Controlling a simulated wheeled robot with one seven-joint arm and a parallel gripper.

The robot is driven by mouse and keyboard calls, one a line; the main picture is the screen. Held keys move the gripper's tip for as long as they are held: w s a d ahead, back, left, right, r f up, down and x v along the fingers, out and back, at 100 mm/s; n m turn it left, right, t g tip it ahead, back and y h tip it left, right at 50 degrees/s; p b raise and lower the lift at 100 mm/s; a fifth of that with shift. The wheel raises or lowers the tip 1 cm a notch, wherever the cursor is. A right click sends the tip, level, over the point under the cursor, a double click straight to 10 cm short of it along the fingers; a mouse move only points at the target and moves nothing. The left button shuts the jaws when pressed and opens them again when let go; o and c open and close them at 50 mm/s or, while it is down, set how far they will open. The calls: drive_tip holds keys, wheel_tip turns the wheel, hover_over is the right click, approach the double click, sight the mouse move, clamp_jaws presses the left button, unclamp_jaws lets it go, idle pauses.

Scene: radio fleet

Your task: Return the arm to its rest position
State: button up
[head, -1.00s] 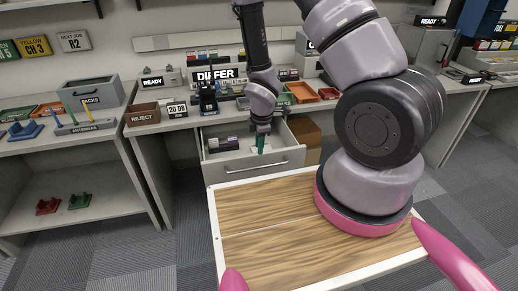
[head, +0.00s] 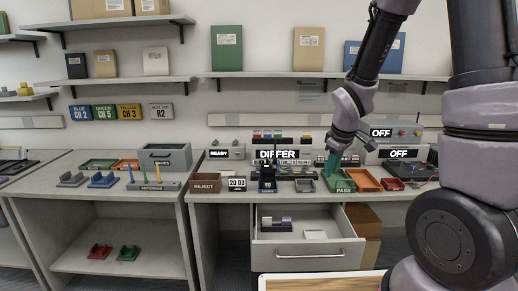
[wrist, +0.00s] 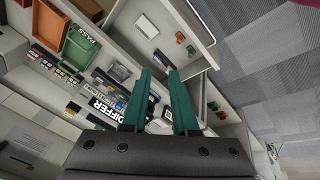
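My gripper (head: 333,163) is raised above the bench near the green PASS tray (head: 338,184), its teal fingers pointing down. In the wrist view, my gripper (wrist: 160,76) shows two teal fingers set apart with nothing between them. My arm (head: 352,103) comes down from the upper right in the head view. The drawer (head: 306,252) below is pulled open, with a dark and light grey item (head: 276,223) inside at the left.
The bench carries a REJECT box (head: 206,184), a black radio (head: 267,178), an orange tray (head: 364,180) and DIFFER, READY and OFF signs. A side bench (head: 120,207) stands at left. Shelves with binders run above. The open drawer juts forward.

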drive_tip(key=s+d+r+m+t+y, duration=0.1)
drive_tip(key=s+r+m, duration=0.5)
drive_tip(key=r, duration=0.6)
drive_tip(key=s+d+r+m+t, duration=0.1)
drive_tip(key=s+r+m+t, duration=0.1)
drive_tip(key=s+r+m, duration=0.4)
drive_tip(key=s+r, duration=0.4)
drive_tip(key=r, duration=0.2)
drive_tip(key=shift+s+d+y, duration=0.2)
drive_tip(key=shift+s+y, duration=0.2)
